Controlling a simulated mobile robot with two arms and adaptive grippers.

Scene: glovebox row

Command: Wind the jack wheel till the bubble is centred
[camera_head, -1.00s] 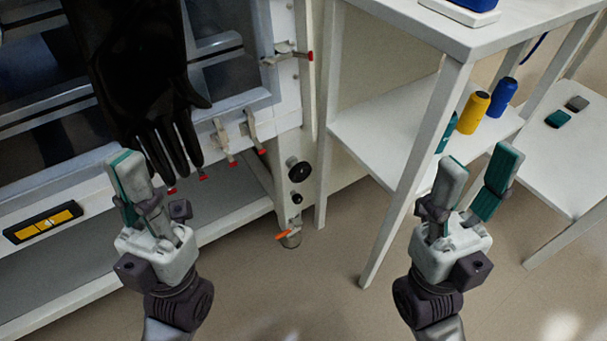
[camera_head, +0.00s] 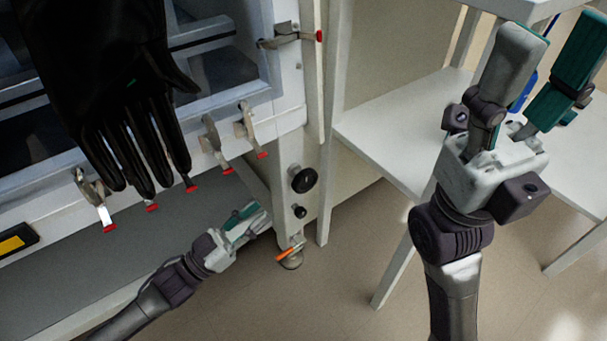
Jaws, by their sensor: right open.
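The jack foot (camera_head: 291,262) is at the lower corner of the glovebox frame, with an orange handle (camera_head: 287,252) on it. I take this as the jack wheel, though its rim is hard to make out. The level (camera_head: 14,240), yellow in a black housing, is cut by the left picture edge; its bubble cannot be made out. My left gripper (camera_head: 254,218) is just up and left of the orange handle, apart from it in the picture; its fingers look close together, and their opening is unclear. My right gripper (camera_head: 556,48) is open and empty at the upper right.
A black knob (camera_head: 303,180) and a smaller one (camera_head: 299,212) are on the frame post above the foot. A white shelf table (camera_head: 390,120) stands right. The floor between is clear.

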